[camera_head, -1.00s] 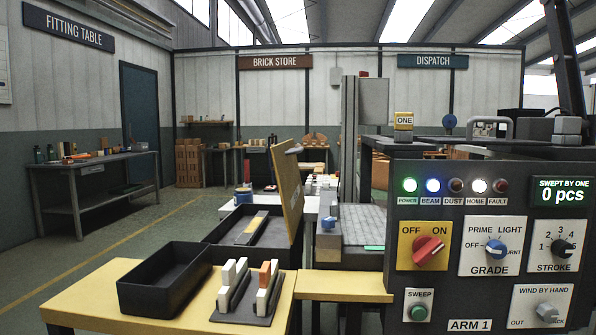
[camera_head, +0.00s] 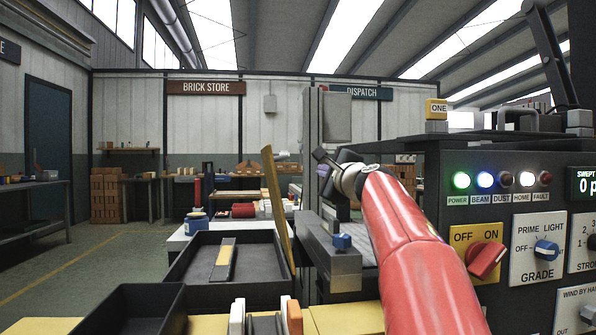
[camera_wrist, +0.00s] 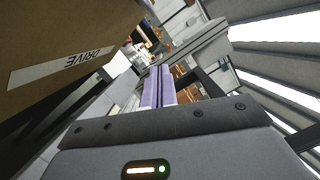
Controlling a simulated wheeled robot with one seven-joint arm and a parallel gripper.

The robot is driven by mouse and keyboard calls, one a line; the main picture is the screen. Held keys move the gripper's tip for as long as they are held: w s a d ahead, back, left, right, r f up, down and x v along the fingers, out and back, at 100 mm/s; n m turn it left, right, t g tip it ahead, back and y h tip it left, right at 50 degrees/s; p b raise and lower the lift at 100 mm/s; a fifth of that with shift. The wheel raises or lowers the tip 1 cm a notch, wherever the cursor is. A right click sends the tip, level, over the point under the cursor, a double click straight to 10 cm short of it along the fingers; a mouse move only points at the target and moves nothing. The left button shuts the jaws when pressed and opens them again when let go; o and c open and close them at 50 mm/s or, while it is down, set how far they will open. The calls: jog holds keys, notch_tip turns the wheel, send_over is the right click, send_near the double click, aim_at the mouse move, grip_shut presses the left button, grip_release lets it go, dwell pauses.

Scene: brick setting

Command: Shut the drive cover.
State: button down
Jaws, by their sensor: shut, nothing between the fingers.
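The drive cover (camera_head: 278,205) is a yellow panel standing upright, edge-on to me, at the right side of a black open box (camera_head: 255,292). A bar with a yellow stripe (camera_head: 223,260) lies inside the box. In the wrist view the cover's face (camera_wrist: 60,35) fills the upper left, with a white label reading DRIVE. My gripper (camera_head: 336,172) is to the right of the cover, near its upper part; its fingers are hard to make out there. In the wrist view my gripper's purple fingers (camera_wrist: 158,72) are shut and empty, with the cover to their left.
A grey column (camera_head: 312,130) and grey block with a blue knob (camera_head: 342,242) stand close to my gripper. The dark control panel (camera_head: 500,225) is at the right.

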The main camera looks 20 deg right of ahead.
jog(key=w+a+r+p, duration=0.2)
jog(key=w+p, duration=0.4)
jog(key=w, duration=0.4)
jog(key=shift+a+r, duration=0.15)
jog(key=shift+a, duration=0.4)
